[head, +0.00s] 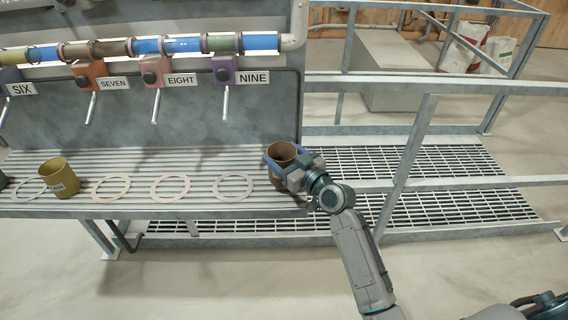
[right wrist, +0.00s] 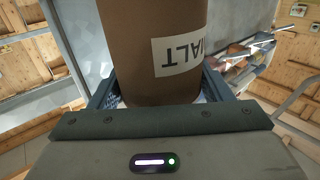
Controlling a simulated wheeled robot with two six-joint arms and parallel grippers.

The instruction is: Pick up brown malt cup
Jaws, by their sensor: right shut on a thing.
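The brown malt cup (head: 283,153) is at the right end of the ribbed shelf in the head view. It fills the middle of the right wrist view (right wrist: 140,40), with a white label reading "ALT" in part. My right gripper (head: 283,164) is shut on the cup, with a finger on each side of it. The cup looks upright in the head view. Whether its base touches the shelf is hidden by the gripper. My left gripper is not in view.
The ribbed shelf (head: 130,160) carries several ring marks and an olive cup (head: 59,178) at left. Levers hang below the SEVEN (head: 114,83), EIGHT (head: 181,79) and NINE (head: 253,77) signs. A metal railing (head: 410,150) and grated walkway (head: 450,205) stand at right.

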